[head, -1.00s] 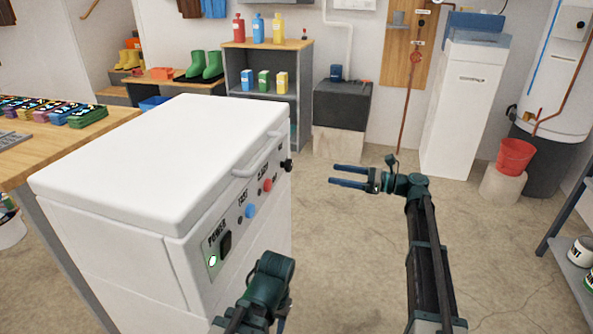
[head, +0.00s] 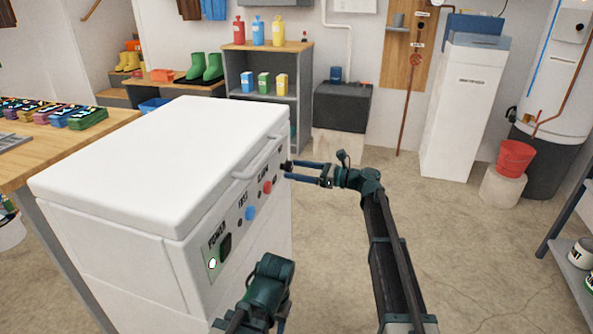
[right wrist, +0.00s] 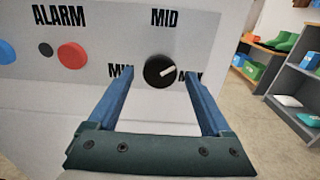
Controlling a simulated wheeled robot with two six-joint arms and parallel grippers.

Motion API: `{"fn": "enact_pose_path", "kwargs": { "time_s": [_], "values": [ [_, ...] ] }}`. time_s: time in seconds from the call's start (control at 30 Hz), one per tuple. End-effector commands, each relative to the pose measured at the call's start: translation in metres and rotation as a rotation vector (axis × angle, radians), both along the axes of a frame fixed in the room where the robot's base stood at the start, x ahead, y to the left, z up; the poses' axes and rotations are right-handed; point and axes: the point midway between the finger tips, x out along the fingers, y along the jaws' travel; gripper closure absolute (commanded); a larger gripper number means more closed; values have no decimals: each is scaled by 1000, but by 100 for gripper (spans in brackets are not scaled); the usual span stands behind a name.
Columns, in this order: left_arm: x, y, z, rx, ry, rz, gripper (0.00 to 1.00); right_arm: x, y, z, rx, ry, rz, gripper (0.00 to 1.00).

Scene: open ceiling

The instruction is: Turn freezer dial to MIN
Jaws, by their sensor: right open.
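The white chest freezer (head: 160,150) stands at the left, its control panel facing right. The black round dial (right wrist: 159,71) has a white pointer aimed right and slightly up, close to the MAX label (right wrist: 191,77). MID (right wrist: 164,18) is printed above the dial and MIN (right wrist: 121,71) to its left. My right gripper (head: 290,171) is open at the far end of the panel. In the right wrist view its fingertips lie on either side of the dial; contact cannot be told. My left arm shows low in the head view, its fingers not visible.
The panel also carries a red alarm button (head: 267,187), a blue button (head: 250,213) and a black power switch (head: 225,244) with a lit green lamp.

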Motion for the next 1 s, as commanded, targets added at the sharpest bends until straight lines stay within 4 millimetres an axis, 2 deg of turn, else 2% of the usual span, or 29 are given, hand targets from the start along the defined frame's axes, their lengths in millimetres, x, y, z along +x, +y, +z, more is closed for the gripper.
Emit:
{"fn": "enact_pose_path", "kwargs": {
  "time_s": [0.33, 0.8, 1.0],
  "values": [
    [0, 0, 0, 0, 0, 0, 50, 1, 3, 0, 0, 0, 0, 17],
    [0, 0, 0, 0, 0, 0, 50, 1, 3, 0, 0, 0, 0, 100],
    [0, 0, 0, 0, 0, 0, 50, 1, 3, 0, -5, -16, 0, 100]
  ]
}}
